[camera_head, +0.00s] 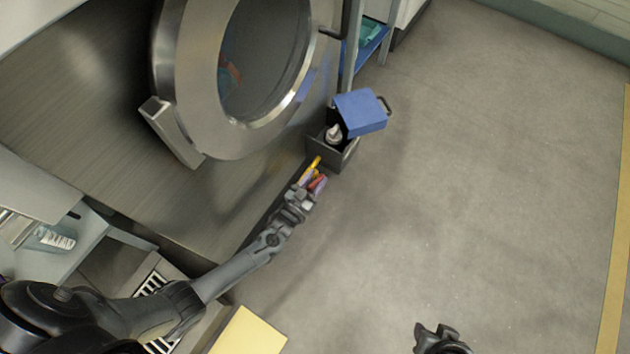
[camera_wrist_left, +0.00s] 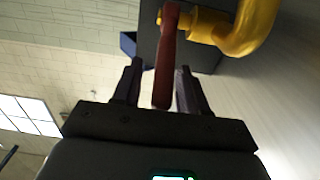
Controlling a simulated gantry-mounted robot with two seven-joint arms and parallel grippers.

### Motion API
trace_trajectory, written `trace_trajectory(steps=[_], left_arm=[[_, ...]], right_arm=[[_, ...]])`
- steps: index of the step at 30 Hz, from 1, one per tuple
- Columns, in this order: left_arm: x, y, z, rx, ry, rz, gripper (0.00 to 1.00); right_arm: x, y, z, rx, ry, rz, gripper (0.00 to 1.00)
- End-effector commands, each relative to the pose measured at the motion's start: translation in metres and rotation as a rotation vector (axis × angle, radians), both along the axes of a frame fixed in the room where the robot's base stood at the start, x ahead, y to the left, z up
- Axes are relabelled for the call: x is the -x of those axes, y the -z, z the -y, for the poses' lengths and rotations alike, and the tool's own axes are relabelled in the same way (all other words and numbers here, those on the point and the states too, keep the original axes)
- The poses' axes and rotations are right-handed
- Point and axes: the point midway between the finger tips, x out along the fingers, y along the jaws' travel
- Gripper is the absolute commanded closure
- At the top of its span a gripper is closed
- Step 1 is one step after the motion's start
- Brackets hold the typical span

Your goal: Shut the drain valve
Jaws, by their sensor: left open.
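The drain valve has a red lever (camera_wrist_left: 166,60) and a yellow pipe (camera_wrist_left: 252,28), seen close up in the left wrist view. In the head view, the yellow pipe (camera_head: 314,163) and the red lever (camera_head: 319,183) show small at the low front edge of the large steel machine. My left gripper (camera_head: 309,182) is at the valve. In the left wrist view, its open fingers (camera_wrist_left: 159,72) stand on either side of the lever, with a gap visible at least on the left. A dark part at the bottom of the head view seems to be my right gripper (camera_head: 440,338); its fingers are unclear.
The machine's round door (camera_head: 190,80) is above. A blue shelf rack (camera_head: 366,48) stands behind. The grey floor (camera_head: 480,190) to the right is clear.

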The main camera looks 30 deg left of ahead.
Motion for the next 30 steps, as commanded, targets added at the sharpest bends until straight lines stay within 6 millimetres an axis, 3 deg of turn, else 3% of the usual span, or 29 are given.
trace_trajectory(steps=[8,17,30], left_arm=[[-0.0014,-0.0004,0.0001,0.0,0.0,0.0,0.57],[-0.0012,-0.0002,0.0003,0.0,0.0,0.0,1.0],[0.0005,-0.0033,-0.0047,-0.001,-0.008,-0.014,1.0]], right_arm=[[-0.0001,0.0001,-0.0006,-0.003,0.002,0.001,0.57],[-0.0004,0.0,-0.0003,-0.002,0.002,0.001,0.57],[-0.0005,-0.0073,0.0017,0.006,-0.004,0.002,0.57]])
